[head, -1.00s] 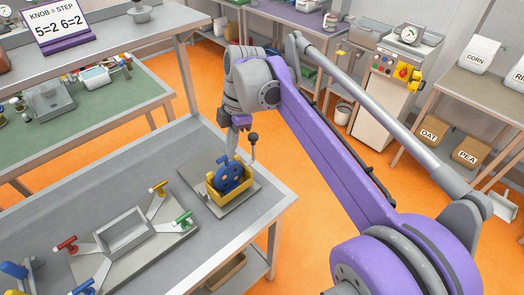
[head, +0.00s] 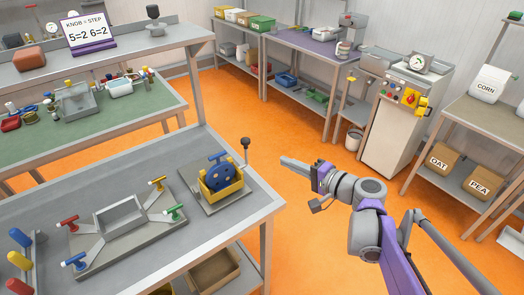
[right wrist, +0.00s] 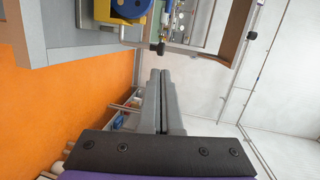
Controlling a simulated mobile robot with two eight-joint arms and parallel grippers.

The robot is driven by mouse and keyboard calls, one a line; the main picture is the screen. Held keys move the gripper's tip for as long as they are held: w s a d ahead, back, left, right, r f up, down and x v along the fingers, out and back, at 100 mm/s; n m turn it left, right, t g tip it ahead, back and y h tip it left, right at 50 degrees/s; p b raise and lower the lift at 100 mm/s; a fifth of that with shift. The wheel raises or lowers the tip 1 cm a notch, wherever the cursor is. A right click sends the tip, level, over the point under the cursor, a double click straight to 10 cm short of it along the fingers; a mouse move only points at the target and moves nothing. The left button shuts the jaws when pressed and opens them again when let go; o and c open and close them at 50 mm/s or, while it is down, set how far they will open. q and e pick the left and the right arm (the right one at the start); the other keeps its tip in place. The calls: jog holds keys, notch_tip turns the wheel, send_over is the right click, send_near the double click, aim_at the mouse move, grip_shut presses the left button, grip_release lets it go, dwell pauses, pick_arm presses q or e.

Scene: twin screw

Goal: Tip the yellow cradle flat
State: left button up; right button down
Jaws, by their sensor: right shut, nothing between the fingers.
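The yellow cradle (head: 222,192) sits on a grey base plate (head: 216,200) near the right end of the grey table, with a blue wheel-like part (head: 219,174) in it. A lever with a dark ball knob (head: 246,143) stands upright at its right side. My right gripper (head: 284,161) is shut and empty, out past the table's right edge, clear of the cradle and lever. In the right wrist view its shut fingers (right wrist: 159,76) show in the middle, and part of the cradle (right wrist: 118,25) and blue part (right wrist: 131,8) show at the top. My left gripper is not in view.
A grey frame (head: 122,217) with red, yellow, green and blue handles lies left of the cradle on the table (head: 145,165). Several coloured knobs stand at the table's left edge. Orange floor (head: 300,215) is open beyond the table's right edge.

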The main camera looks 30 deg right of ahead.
aim_at(249, 142)
jog(key=shift+s+d+r+m+t+h, duration=0.15)
jog(key=shift+s+d+m+t+h, duration=0.15)
jog(key=shift+m, duration=0.2)
jog(key=shift+w+a, duration=0.1)
jog(key=shift+w, duration=0.05)
jog(key=x, duration=1.4)
jog(key=shift+a+p, duration=0.1)
jog(key=shift+p, duration=0.3)
